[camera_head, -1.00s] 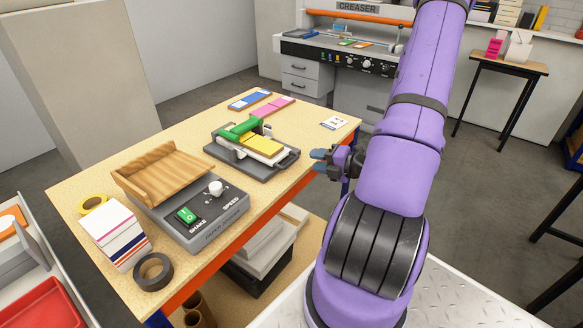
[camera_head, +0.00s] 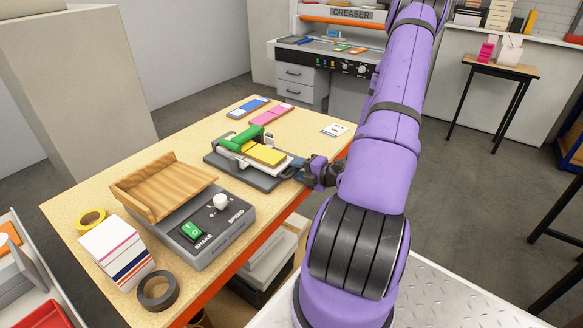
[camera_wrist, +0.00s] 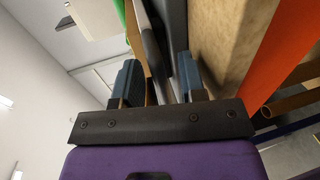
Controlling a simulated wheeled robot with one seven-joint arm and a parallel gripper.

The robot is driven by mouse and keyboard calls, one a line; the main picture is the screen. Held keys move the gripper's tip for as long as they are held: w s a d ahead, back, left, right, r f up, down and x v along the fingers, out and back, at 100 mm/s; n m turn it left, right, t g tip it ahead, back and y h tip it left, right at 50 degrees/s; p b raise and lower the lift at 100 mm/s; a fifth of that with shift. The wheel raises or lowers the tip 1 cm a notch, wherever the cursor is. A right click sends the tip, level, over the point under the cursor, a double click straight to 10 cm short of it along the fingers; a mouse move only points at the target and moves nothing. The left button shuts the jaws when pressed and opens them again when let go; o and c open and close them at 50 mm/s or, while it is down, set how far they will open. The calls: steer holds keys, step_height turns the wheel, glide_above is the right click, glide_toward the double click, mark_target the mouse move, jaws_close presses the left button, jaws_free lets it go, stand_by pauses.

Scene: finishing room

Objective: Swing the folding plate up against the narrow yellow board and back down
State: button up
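The folding device has a dark grey base (camera_head: 230,171) and stands on the table. A green handle (camera_head: 243,139) is at its back left. The narrow yellow board (camera_head: 267,155) lies flat on top, over a pale plate (camera_head: 284,163), which I take for the folding plate; it lies down. My gripper (camera_head: 297,170) is at the device's right edge. In the wrist view my gripper (camera_wrist: 159,84) has its two blue-grey fingers apart, one on each side of a plate edge. I cannot tell whether either finger touches it. The gripper partly hides that edge in the head view.
A shaker (camera_head: 212,230) with a wooden tray (camera_head: 162,186) stands nearer on the table (camera_head: 110,190). Tape rolls and a paper stack (camera_head: 117,248) are at the near left corner. Blue (camera_head: 247,107) and pink (camera_head: 270,114) pads lie behind the device. A card (camera_head: 334,130) lies at the right.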

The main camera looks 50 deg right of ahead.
steer(key=shift+w, duration=0.25)
jaws_close()
